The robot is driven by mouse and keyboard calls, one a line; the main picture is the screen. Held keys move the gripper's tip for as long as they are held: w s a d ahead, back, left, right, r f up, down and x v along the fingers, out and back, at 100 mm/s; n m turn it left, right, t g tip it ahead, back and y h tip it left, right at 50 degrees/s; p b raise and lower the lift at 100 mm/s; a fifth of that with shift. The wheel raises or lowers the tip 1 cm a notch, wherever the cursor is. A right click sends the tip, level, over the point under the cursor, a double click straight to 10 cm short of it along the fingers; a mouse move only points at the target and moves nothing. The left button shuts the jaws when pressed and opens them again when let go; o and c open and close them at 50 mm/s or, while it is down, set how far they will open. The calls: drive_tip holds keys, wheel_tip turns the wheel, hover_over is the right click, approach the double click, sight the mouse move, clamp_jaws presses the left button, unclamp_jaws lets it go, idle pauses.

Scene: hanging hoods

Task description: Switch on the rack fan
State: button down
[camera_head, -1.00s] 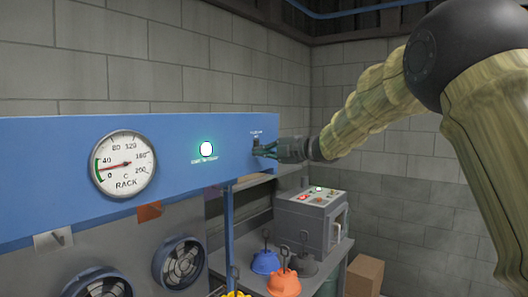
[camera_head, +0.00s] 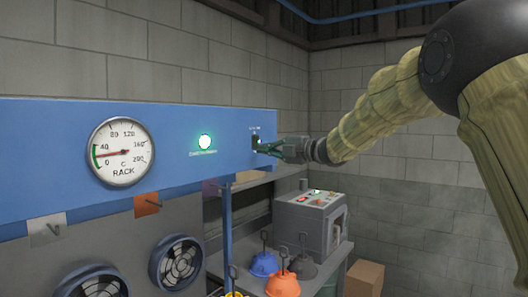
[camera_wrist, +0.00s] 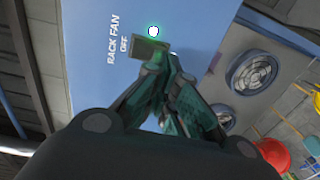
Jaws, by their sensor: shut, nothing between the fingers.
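The rack fan switch (camera_head: 255,141) is a small dark block at the right end of the blue panel (camera_head: 60,150). In the wrist view the switch (camera_wrist: 149,48) sits beside the label RACK FAN OFF (camera_wrist: 116,40). My gripper (camera_head: 262,148) is shut and empty, with its fingertips at the switch, just to its lower right in the head view. In the wrist view the gripper's fingertips (camera_wrist: 163,64) are close to the switch's edge; I cannot tell whether they touch it. A small white spot ringed in green (camera_wrist: 153,31) shows beside the switch.
A round gauge marked RACK (camera_head: 121,152) and a glowing green lamp (camera_head: 205,141) are on the panel. Fans (camera_head: 177,262) are set in the grey face below. A control box (camera_head: 310,222) and colored hoods (camera_head: 264,264) stand lower right.

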drive_tip(key=f+b+v, duration=0.2)
drive_tip(key=b+v, duration=0.3)
drive_tip(key=v, duration=0.6)
drive_tip(key=shift+s, duration=0.2)
drive_tip(key=shift+r, duration=0.15)
